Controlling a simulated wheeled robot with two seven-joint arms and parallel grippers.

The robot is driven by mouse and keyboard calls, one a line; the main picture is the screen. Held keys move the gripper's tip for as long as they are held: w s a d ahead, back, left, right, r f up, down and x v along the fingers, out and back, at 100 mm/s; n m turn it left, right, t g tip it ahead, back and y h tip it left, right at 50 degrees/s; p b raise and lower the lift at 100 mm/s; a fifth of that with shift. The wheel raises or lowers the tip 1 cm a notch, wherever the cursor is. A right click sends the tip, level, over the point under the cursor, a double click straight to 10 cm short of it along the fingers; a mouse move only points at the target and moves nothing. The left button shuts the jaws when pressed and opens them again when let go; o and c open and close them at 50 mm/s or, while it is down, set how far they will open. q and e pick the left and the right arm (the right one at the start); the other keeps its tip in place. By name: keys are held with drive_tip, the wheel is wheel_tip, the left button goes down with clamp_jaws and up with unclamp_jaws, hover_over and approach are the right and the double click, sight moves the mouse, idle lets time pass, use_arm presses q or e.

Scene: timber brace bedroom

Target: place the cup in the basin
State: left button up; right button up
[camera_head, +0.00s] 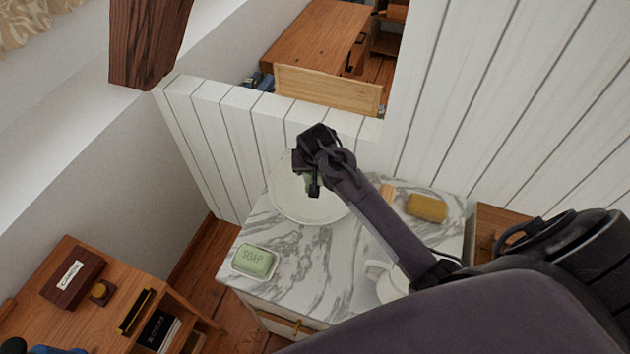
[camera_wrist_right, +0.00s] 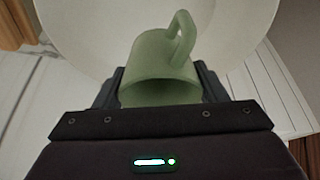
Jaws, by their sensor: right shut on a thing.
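The cup is a green mug (camera_wrist_right: 158,62) with a loop handle, seen large in the right wrist view. My right gripper (camera_wrist_right: 160,92) is shut on it, with one finger on each side. In the head view the right gripper (camera_head: 312,185) hangs over the basin, and only a small green part of the cup shows beside it. The basin (camera_head: 305,208) is a round white bowl on the marble counter; it also shows behind the cup in the right wrist view (camera_wrist_right: 90,40). I cannot tell whether the cup touches the basin. My left gripper is not in view.
The marble counter (camera_head: 285,265) carries a green soap on a dish (camera_head: 253,261), a yellow sponge (camera_head: 426,208) and a white jug (camera_head: 388,285), partly hidden by my arm. A white plank wall (camera_head: 235,125) stands behind. A wooden desk (camera_head: 75,300) is at lower left.

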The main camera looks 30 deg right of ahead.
wheel_tip(320, 180, down, 3)
drive_tip(key=shift+f, duration=0.1)
wheel_tip(320, 180, down, 3)
drive_tip(key=shift+f+p, duration=0.1)
drive_tip(key=shift+p, duration=0.3)
drive_tip(key=shift+f, duration=0.3)
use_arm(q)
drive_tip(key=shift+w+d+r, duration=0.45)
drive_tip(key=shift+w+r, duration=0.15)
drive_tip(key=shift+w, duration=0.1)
use_arm(e)
drive_tip(key=shift+f, duration=0.1)
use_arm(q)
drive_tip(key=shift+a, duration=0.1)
use_arm(e)
drive_tip(key=o, duration=1.1)
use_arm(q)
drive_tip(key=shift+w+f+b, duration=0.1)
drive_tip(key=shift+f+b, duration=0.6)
use_arm(e)
drive_tip(key=v, duration=1.2)
drive_tip(key=shift+s+a, duration=0.1)
